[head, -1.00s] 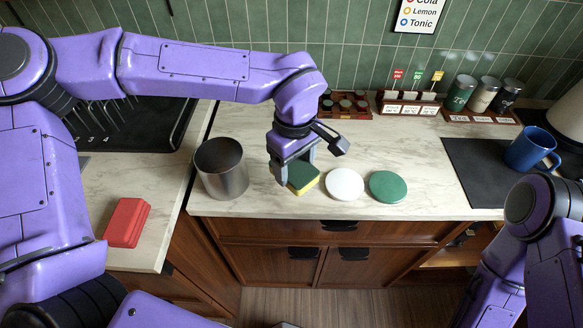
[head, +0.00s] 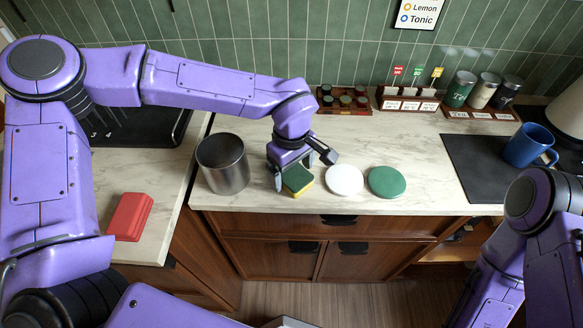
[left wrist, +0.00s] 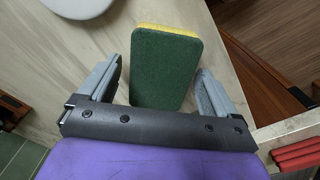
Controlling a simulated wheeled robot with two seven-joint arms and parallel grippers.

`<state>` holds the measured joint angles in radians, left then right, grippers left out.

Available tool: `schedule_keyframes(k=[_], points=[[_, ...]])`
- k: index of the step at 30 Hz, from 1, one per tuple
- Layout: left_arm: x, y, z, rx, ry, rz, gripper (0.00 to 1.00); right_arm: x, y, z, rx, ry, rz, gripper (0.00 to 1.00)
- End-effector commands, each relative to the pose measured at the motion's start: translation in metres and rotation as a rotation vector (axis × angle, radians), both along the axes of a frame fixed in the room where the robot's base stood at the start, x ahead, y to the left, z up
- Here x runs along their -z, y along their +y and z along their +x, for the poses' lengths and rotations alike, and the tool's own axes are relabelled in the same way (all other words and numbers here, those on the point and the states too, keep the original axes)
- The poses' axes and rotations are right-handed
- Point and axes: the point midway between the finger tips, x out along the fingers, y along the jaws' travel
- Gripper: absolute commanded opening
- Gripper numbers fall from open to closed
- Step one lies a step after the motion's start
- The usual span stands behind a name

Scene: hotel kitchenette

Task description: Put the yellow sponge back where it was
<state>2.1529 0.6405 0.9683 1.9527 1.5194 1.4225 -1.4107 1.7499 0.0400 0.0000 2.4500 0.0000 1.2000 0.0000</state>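The yellow sponge (head: 297,180) has a dark green top face and a yellow lower layer. It lies on the pale marble counter near the front edge, between the metal canister and a white disc. My left gripper (head: 293,172) is low over the sponge from behind. In the left wrist view the sponge (left wrist: 165,70) shows between the two fingers (left wrist: 159,72), which are spread to either side of it and look open. My right arm shows at the lower right, but its gripper is out of view.
A metal canister (head: 222,163) stands left of the sponge. A white disc (head: 344,180) and a green disc (head: 387,183) lie to the right. A red block (head: 129,217) is on the left counter. A blue mug (head: 530,146) stands on a dark mat.

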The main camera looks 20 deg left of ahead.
Motion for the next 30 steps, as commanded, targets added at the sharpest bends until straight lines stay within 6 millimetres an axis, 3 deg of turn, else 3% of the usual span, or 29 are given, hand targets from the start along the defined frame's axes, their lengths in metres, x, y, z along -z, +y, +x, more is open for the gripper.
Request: schedule_keyframes(k=[8,21,30], points=[[-0.011,0.0,0.001,0.0,-0.003,-0.001,0.92,0.001,0.0,0.0,0.0,0.0,0.0,0.43],[-0.111,0.0,-0.001,-0.001,-0.001,0.0,0.92,0.004,0.0,0.0,0.0,0.0,0.0,0.43],[-0.124,0.0,-0.002,0.001,0.0,0.0,0.92,0.004,0.0,0.0,0.0,0.0,0.0,0.43]])
